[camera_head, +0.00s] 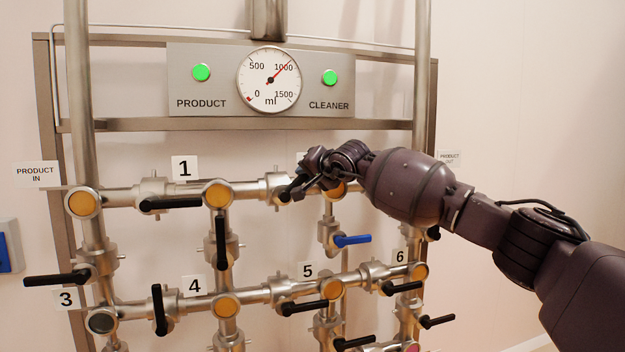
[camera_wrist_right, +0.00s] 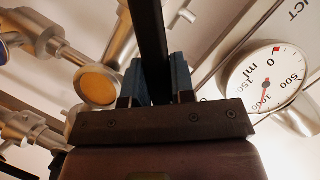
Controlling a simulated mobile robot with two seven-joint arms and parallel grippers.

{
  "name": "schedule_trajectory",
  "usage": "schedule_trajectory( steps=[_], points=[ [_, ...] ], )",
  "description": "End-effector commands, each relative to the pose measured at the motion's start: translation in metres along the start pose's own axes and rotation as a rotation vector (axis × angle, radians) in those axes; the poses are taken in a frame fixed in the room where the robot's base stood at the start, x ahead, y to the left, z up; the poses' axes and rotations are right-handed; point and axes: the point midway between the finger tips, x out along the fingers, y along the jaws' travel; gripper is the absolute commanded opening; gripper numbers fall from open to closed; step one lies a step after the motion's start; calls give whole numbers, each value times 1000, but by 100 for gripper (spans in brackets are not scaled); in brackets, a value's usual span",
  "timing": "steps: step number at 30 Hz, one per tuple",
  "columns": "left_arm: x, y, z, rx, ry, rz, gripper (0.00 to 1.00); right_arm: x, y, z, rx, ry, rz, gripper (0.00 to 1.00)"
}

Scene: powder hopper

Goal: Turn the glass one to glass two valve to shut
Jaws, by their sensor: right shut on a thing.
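My right gripper (camera_head: 298,188) is at the upper pipe row, right of the middle round amber sight glass (camera_head: 217,194). In the right wrist view its blue fingers (camera_wrist_right: 157,80) are shut on a black valve handle (camera_wrist_right: 150,28). The gripper covers most of that valve (camera_head: 272,188) and part of the right amber glass (camera_head: 338,191) in the head view. The valve by label 1 (camera_head: 152,190) has its black handle (camera_head: 172,203) lying along the pipe, between the left glass (camera_head: 83,203) and the middle glass. No glass carries a readable name. My left gripper is out of view.
A blue handle (camera_head: 352,240) and a hanging black handle (camera_head: 221,243) sit below the upper row. A lower row holds several more black handles. The gauge (camera_head: 269,80) points near 1000 ml, between green PRODUCT (camera_head: 201,72) and CLEANER (camera_head: 330,77) lamps.

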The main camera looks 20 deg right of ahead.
Motion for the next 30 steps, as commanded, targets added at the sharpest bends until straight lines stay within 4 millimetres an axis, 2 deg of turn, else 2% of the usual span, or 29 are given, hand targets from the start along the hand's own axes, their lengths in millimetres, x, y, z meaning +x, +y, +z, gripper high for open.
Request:
schedule_trajectory(
  steps=[3, 17, 30],
  points=[
    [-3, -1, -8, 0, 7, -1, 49, -1, -12, -1, -106, 1, 42, 0],
    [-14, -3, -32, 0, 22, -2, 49, 4, -46, 10, -506, 0, 208, 0],
    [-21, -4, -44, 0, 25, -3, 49, 11, -62, 26, -783, -1, 326, 0]
  ],
)
